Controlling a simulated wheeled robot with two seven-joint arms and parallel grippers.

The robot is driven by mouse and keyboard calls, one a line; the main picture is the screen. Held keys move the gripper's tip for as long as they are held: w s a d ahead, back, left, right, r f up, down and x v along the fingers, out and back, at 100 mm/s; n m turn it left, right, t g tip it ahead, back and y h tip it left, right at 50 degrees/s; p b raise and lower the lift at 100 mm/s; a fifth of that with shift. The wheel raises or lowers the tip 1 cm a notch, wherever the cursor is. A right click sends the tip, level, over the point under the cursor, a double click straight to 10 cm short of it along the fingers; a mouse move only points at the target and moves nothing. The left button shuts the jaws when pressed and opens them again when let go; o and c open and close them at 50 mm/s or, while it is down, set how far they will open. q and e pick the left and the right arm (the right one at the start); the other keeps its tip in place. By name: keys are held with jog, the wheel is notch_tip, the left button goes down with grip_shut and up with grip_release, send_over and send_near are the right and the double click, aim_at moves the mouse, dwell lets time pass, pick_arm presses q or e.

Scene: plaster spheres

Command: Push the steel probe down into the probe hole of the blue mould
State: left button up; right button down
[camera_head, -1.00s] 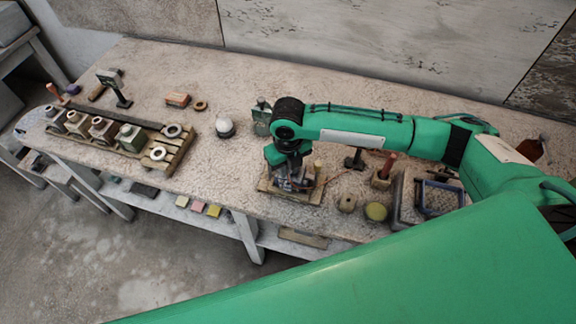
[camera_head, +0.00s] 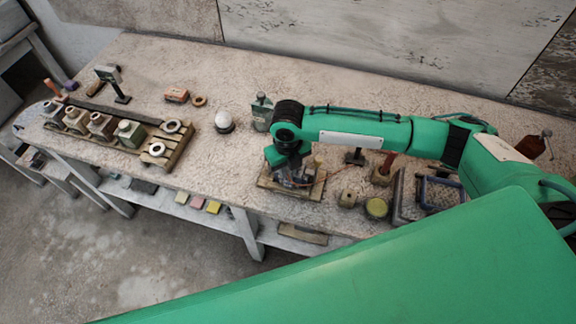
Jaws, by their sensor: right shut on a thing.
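My right gripper (camera_head: 291,180) points down over a small wooden board (camera_head: 312,191) near the front edge of the bench. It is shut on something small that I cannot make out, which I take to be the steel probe. The block under its fingers is mostly hidden by the gripper and wrist, so I cannot tell its colour or see the probe hole. A thin reddish lead (camera_head: 334,172) runs from there to the right. My left gripper is not in view.
A wooden rack (camera_head: 178,150) with several block moulds and rings stands at the left. A white sphere (camera_head: 224,122) sits mid-bench; a grey-green bottle (camera_head: 262,112) stands by my wrist. A round yellow-green pot (camera_head: 377,208) and a blue-rimmed basket (camera_head: 438,194) are at the right.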

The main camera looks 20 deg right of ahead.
jog(key=shift+f, duration=0.45)
jog(key=c, duration=1.2)
grip_release()
jog(key=shift+r, duration=0.1)
jog(key=shift+r+p, duration=1.95)
jog(key=shift+s+f, duration=0.1)
